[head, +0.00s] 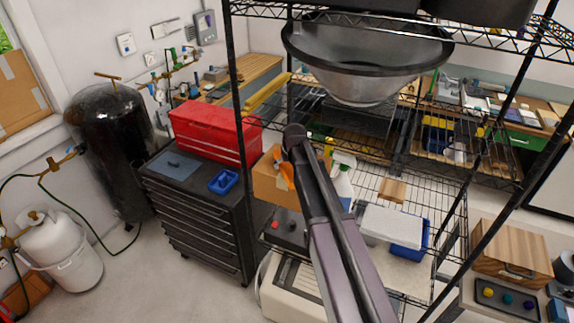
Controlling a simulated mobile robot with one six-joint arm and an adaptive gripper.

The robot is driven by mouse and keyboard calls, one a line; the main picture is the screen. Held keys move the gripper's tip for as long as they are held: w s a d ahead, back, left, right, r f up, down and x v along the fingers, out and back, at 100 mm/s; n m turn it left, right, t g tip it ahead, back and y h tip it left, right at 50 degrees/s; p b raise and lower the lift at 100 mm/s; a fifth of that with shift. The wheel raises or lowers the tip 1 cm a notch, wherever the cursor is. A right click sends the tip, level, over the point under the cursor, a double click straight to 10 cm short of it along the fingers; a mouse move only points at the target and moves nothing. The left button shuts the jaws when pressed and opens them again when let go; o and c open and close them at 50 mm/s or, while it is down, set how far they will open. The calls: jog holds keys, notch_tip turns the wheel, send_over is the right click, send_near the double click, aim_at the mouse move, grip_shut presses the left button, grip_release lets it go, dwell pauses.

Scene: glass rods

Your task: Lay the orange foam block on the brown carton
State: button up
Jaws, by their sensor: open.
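A brown carton (264,181) stands on a wire shelf behind my arm, just right of the red toolbox. A small orange thing (286,174) shows in front of the carton, partly covered by my arm. I cannot tell whether it is the orange foam block or whether it touches the carton. No other clear orange block shows. My arm's dark links rise from the bottom edge to a joint near the carton. My gripper does not show in this view.
A wire shelf rack holds a large metal bowl (365,72) above, and a white spray bottle (342,180), a wooden block (392,190) and a blue tray (412,250) below. A red toolbox (207,136) tops a black drawer cabinet (193,222). Open floor lies at the lower left.

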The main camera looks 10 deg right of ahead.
jog(key=shift+s+r+p, duration=0.25)
jog(key=shift+r+p, duration=0.25)
jog(key=shift+r, duration=0.15)
jog(key=s+d, duration=0.2)
jog(key=s, duration=1)
jog(key=shift+a+f, duration=0.1)
jog(key=s+a+f+m+g, duration=0.1)
jog(key=s+g, duration=0.3)
jog(key=s, duration=1.2)
jog(key=shift+s+a+f+m+h, duration=0.2)
jog(key=shift+s+a+m+h, duration=0.1)
jog(key=shift+s+m, duration=0.1)
